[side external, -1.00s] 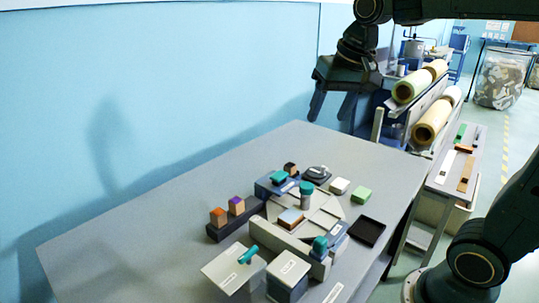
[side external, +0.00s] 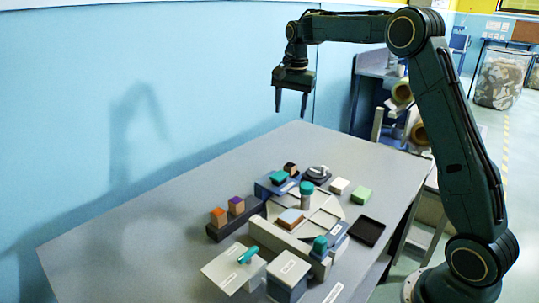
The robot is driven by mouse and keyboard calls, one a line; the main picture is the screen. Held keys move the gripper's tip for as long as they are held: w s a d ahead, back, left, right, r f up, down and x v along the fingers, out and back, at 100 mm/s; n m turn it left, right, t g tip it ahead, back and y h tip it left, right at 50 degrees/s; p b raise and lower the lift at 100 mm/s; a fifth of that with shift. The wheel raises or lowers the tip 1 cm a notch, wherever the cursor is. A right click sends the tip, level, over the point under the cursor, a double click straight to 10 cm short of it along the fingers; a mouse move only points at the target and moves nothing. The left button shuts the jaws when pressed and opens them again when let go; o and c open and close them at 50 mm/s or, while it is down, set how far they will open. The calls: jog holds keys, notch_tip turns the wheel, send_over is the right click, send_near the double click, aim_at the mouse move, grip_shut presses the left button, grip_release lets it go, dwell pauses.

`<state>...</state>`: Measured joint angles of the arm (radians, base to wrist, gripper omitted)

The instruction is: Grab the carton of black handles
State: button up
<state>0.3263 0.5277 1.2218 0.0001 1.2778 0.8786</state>
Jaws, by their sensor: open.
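A small box with a dark top and brown side (side external: 290,168) stands at the back of the cluster on the grey table. It may be the carton of black handles, but no label on it is readable. Two similar small boxes, one orange-topped (side external: 218,216) and one purple-topped (side external: 236,205), stand in a dark rack at the left. My gripper (side external: 291,105) is open and empty, fingers pointing down. It is high above the far end of the table, well apart from all the boxes.
A pale tray-like fixture (side external: 262,232) with a teal-lidded jar (side external: 306,195) fills the middle. A black tray (side external: 367,231), green block (side external: 361,194) and white block (side external: 340,186) lie to its right. The table's far end (side external: 305,140) is clear.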

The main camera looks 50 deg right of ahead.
jog(key=w+d+f+m+g, duration=0.1)
jog(key=w+d+f+m, duration=0.3)
jog(key=d+f, duration=0.4)
notch_tip(320, 180, down, 2)
jog(key=shift+w+f, duration=0.2)
jog(key=shift+w, duration=0.3)
jog(key=shift+d, duration=0.1)
send_over(290, 165)
jog(key=shift+d+f, duration=0.15)
jog(key=shift+f, duration=4.15)
jog(key=shift+f, duration=2.55)
jog(key=c, duration=1.1)
